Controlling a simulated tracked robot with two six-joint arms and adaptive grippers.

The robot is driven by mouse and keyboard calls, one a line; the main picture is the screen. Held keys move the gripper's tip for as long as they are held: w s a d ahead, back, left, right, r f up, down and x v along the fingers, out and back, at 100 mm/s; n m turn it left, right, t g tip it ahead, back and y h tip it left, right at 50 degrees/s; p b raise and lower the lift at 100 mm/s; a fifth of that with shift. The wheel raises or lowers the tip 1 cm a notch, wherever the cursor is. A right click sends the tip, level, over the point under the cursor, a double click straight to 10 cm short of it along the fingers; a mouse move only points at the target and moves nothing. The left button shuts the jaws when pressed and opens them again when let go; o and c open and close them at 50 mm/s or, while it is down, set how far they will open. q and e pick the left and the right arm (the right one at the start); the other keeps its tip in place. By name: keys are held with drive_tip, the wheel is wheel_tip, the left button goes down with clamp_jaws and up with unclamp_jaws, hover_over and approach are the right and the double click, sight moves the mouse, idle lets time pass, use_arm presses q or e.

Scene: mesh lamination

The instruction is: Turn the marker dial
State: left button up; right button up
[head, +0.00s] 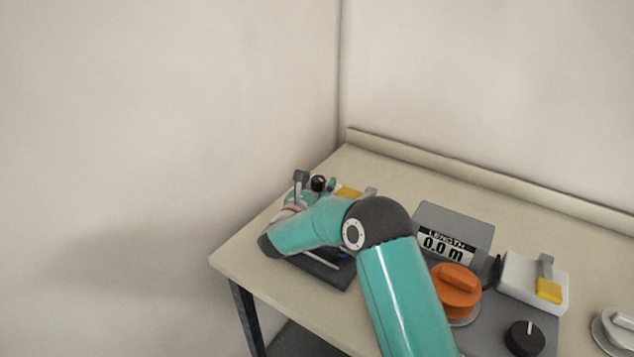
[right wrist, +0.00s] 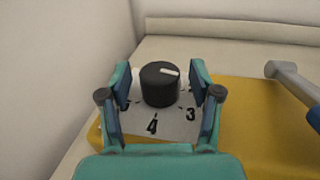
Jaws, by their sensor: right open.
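The marker dial (right wrist: 160,84) is a black round knob with a white pointer line, on a white plate with black numbers; 3 and 4 are readable in the right wrist view. In the head view a small black knob (head: 318,183) shows at the table's far left, beside my right gripper (head: 308,184). My right gripper (right wrist: 160,104) is open in the wrist view, with one finger on each side of the dial. Gaps show between the fingers and the dial. The pointer line points to the upper right. My left gripper is not in view.
A yellow surface (right wrist: 255,120) and a grey lever (right wrist: 291,82) lie right of the dial. On the table (head: 390,165) are a LENGTH display (head: 446,248) reading 0.0 m, an orange knob (head: 456,286), a black knob (head: 525,338) and a white block (head: 520,280). Walls stand close behind.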

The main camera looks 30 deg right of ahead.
drive_tip(key=c, duration=1.2)
drive_tip(key=shift+o, duration=0.2)
drive_tip(key=shift+w+m+g+h+b, duration=0.1)
drive_tip(key=shift+m+g+h+b, duration=0.65)
drive_tip(key=shift+g, duration=0.35)
drive_tip(key=shift+r+m+g+h, duration=0.1)
drive_tip(key=shift+m+g+h, duration=0.25)
drive_tip(key=shift+m+g, duration=0.65)
drive_tip(key=o, duration=1.2)
drive_tip(key=shift+c, duration=0.2)
drive_tip(key=shift+a, duration=0.1)
